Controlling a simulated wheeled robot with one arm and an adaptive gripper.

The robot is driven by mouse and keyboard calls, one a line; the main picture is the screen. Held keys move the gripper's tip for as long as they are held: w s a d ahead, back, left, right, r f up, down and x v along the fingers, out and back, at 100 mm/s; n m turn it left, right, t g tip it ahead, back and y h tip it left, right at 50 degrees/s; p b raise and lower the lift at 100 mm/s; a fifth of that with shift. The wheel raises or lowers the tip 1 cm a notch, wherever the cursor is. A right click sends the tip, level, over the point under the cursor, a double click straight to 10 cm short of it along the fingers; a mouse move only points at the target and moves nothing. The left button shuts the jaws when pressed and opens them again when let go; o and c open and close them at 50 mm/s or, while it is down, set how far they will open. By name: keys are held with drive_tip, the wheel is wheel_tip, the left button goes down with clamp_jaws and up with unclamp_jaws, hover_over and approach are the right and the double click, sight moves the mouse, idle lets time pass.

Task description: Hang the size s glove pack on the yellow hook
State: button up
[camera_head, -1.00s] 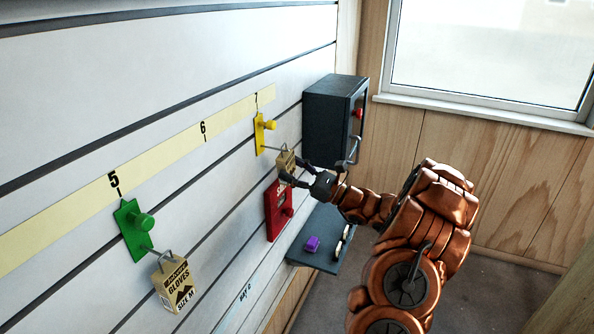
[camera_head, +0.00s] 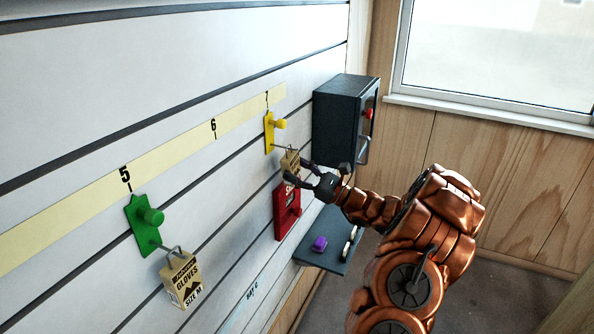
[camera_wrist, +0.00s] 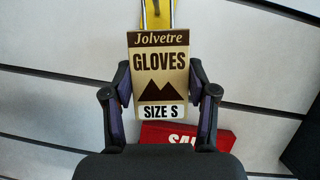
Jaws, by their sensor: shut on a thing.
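The size S glove pack (camera_wrist: 160,75) is a tan card box reading "Jolvetre GLOVES SIZE S" in the wrist view. My gripper (camera_wrist: 160,103) is shut on its sides. In the head view the pack (camera_head: 290,161) is upright just below and in front of the yellow hook (camera_head: 270,132), with my gripper (camera_head: 298,174) on its right. The yellow plate (camera_wrist: 156,13) shows directly behind the pack's top in the wrist view. I cannot tell whether the pack's loop is around the hook's rod.
A green hook (camera_head: 142,228) holds a size M glove pack (camera_head: 182,279) at lower left. A red block (camera_head: 287,212) is mounted below the yellow hook. A dark cabinet (camera_head: 340,120) and a shelf (camera_head: 325,252) with a purple item (camera_head: 320,243) stand to the right.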

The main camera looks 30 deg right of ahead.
drive_tip(key=o, duration=1.3)
drive_tip(key=v, duration=1.2)
